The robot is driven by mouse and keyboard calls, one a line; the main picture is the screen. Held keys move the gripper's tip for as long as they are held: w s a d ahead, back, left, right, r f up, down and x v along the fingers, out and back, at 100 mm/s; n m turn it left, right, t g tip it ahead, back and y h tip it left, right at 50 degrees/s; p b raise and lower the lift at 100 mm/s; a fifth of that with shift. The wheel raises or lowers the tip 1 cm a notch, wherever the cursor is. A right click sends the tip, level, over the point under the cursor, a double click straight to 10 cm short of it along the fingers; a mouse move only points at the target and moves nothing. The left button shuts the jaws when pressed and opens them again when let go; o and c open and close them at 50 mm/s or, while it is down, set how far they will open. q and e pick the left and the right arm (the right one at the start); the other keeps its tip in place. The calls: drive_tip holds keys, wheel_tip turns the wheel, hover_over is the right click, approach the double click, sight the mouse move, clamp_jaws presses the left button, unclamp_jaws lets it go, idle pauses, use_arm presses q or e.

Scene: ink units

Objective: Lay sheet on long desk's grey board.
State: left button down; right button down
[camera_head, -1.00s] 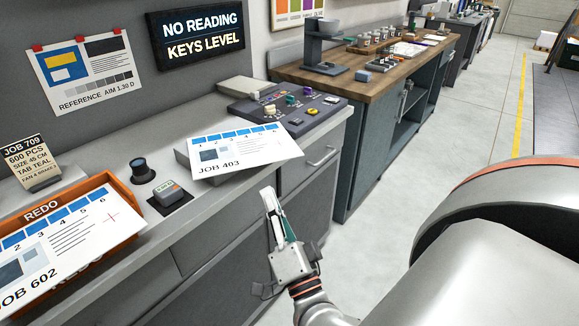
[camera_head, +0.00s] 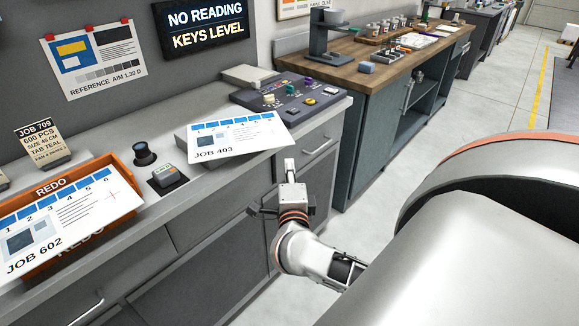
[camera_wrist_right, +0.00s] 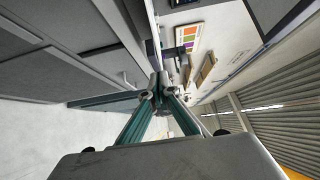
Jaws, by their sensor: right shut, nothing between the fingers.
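A white sheet marked JOB 403 (camera_head: 238,135) lies near the far end of the long desk (camera_head: 190,205), its near right corner jutting past the front edge. A grey board (camera_head: 183,140) shows only at the sheet's left edge; the sheet hides the rest. Another sheet, JOB 602 (camera_head: 75,220), lies tilted over the orange REDO tray (camera_head: 128,162). My right gripper (camera_head: 290,163) is shut and empty, pointing up in front of the desk, just below the JOB 403 sheet. Its fingertips meet in the right wrist view (camera_wrist_right: 160,88). My left gripper is out of view.
A button panel (camera_head: 310,92) sits behind the JOB 403 sheet. A wooden-topped bench (camera_head: 350,50) stands beyond the desk.

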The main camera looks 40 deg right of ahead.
drive_tip(key=w+d, duration=0.1)
drive_tip(key=w, duration=0.5)
drive_tip(key=shift+d, duration=0.3)
drive_tip(key=shift+w, duration=0.1)
